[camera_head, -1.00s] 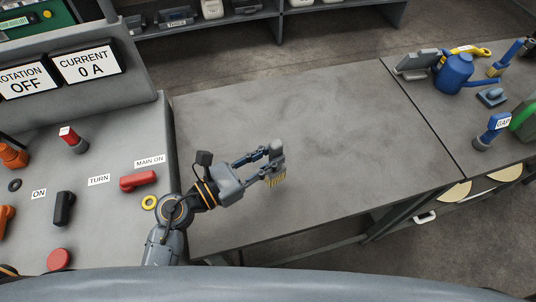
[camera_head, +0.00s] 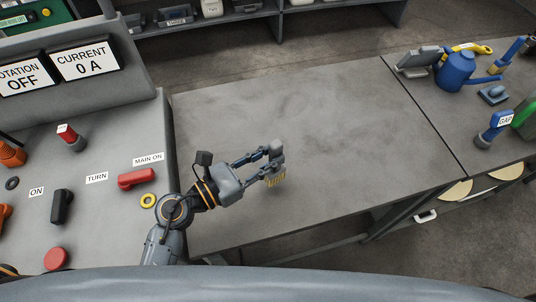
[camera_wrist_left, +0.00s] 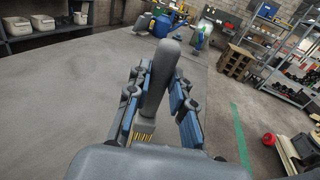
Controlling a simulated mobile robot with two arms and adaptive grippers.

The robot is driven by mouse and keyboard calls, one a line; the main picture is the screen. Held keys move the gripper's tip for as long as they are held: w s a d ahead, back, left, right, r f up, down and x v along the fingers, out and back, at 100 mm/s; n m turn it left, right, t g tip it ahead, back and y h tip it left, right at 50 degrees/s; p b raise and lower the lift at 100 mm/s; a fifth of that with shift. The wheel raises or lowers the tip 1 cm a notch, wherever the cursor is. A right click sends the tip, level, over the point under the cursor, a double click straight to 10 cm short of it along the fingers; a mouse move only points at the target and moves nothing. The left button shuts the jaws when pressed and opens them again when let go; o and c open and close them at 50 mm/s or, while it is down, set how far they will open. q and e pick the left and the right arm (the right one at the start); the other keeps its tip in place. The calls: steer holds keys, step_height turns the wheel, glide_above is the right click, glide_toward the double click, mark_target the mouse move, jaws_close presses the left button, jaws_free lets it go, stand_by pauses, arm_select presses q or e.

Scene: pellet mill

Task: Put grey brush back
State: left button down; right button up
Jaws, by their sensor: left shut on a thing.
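The grey brush (camera_head: 275,158) has a grey handle and short yellow bristles that point down. My left gripper (camera_head: 268,164) is shut on it and holds it over the bare grey table (camera_head: 330,115). In the left wrist view the brush handle (camera_wrist_left: 156,80) stands up between the blue-padded fingers (camera_wrist_left: 160,106), with the bristles low between them. My right gripper is not in view.
A control panel (camera_head: 100,200) with red and black switches stands at the left. On the right-hand table are a blue watering can (camera_head: 454,73), a blue-handled brush (camera_head: 508,55), a dark grey block (camera_head: 492,94) and a blue labelled tool (camera_head: 493,129). The middle table is clear.

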arm_select(q)
steer(key=shift+f, duration=0.1)
stand_by(0.4)
steer(key=shift+f+b, duration=0.5)
steer(key=shift+b, duration=0.1)
steer(key=shift+f, duration=0.15)
steer(key=shift+f+b, duration=0.6)
steer(key=shift+b, duration=0.05)
steer(key=shift+f, duration=0.15)
stand_by(0.4)
